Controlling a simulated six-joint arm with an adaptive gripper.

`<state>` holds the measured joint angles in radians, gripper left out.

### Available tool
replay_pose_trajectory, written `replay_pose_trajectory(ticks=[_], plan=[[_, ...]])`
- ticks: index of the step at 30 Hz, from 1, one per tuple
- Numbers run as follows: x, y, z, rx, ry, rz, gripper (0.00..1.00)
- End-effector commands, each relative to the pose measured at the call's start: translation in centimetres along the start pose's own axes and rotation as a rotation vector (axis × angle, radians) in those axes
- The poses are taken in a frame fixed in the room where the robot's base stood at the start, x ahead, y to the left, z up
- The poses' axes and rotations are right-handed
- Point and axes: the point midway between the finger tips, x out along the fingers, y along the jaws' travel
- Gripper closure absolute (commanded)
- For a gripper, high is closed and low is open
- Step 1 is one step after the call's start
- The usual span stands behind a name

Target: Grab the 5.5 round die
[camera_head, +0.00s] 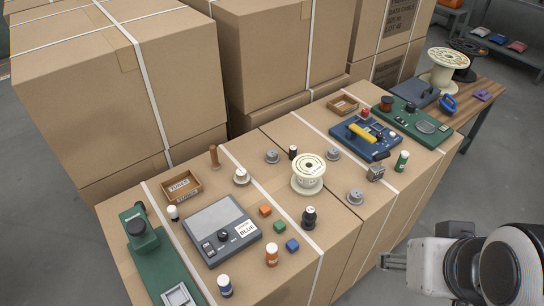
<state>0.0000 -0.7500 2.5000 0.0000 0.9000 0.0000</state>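Several small grey round pieces that look like dies lie on the cardboard box top. One grey round piece (272,156) is at the back, left of the large cream spool. Another grey round piece (333,154) is behind and right of that spool. A third grey round piece (356,197) is in front and right of it. A fourth, paler round piece (240,177) stands near the grey device. Their markings are too small to read, so I cannot tell which is 5.5. My gripper (391,262) is at the lower right, off the boxes' front edge, apart from all pieces. Its finger opening is unclear.
The cream spool (308,174), a dark bottle-like piece (309,217), a grey device (221,230), a blue machine with yellow handle (364,138) and a green press (146,238) stand on the boxes. Small coloured cubes (280,227) lie in front. Tall cartons (116,85) rise behind.

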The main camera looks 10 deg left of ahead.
Motion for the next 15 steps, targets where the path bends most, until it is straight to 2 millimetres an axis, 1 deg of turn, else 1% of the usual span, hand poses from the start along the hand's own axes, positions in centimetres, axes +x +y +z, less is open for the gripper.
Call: replay_pose_trajectory(ticks=[8,11,15], plan=[[0.1,-0.2,-0.4,-0.002,0.003,-0.005,0.53],[0.3,-0.6,-1.2,-0.007,0.011,-0.016,0.53],[0.9,-1.4,-3.0,-0.016,0.028,-0.040,0.53]])
